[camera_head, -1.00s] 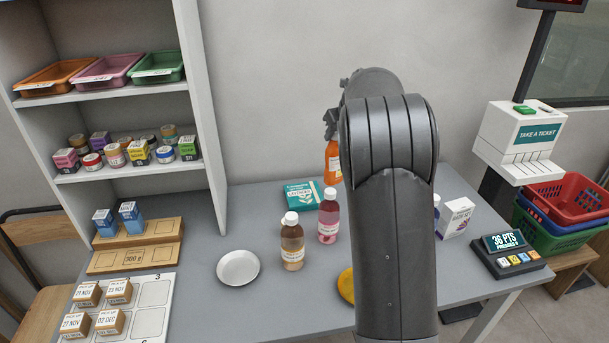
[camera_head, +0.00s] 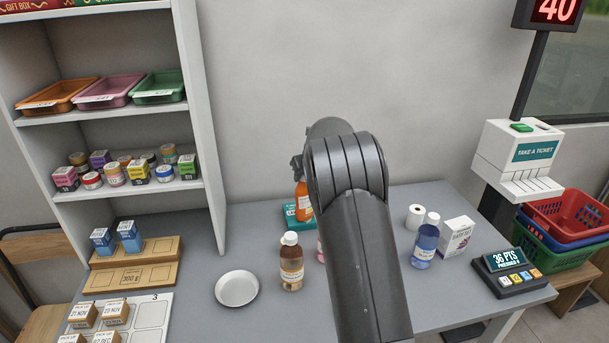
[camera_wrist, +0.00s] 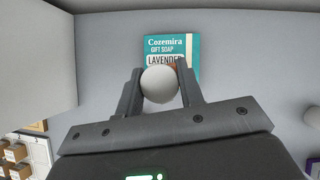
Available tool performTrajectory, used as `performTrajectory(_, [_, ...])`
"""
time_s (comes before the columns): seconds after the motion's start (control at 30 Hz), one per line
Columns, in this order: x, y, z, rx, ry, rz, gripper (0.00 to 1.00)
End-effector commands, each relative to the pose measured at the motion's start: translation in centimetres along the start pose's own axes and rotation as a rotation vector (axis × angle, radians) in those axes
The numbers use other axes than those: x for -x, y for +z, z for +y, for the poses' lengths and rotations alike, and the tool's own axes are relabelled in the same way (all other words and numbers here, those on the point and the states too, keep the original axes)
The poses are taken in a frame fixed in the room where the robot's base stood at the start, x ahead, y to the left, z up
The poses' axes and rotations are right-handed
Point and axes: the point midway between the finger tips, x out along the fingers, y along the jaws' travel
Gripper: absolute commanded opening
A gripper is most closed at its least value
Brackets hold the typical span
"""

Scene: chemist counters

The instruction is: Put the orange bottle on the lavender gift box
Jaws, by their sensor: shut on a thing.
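The orange bottle (camera_head: 304,201) is in my gripper (camera_head: 298,172), seen in the head view left of my arm. In the wrist view its white cap (camera_wrist: 159,85) sits between the two fingers of my gripper (camera_wrist: 160,90). The lavender gift box (camera_wrist: 182,45) is a flat teal and white box with "Gift Soap Lavender" on it. In the head view the box (camera_head: 291,217) lies on the counter, partly hidden by the bottle and my arm. The bottle overlaps the box in both views; I cannot tell whether it touches it.
A brown bottle (camera_head: 291,264) and a white dish (camera_head: 237,288) stand in front of the box. A pink bottle is mostly hidden by my arm. A blue bottle (camera_head: 425,244), a white roll (camera_head: 414,217) and a white carton (camera_head: 456,237) stand right. A shelf unit (camera_head: 200,130) rises at left.

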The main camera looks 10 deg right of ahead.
Motion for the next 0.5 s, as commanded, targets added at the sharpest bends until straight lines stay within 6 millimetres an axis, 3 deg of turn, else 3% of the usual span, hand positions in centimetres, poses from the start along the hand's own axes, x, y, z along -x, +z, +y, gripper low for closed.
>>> performTrajectory(0.27, [-0.15, -0.07, 0.01, 0.001, 0.0, -0.001, 0.0])
performTrajectory(0.3, [-0.18, -0.1, 0.02, 0.001, 0.001, -0.001, 0.37])
performTrajectory(0.5, [-0.16, -0.09, 0.02, 0.0, 0.001, 0.0, 0.53])
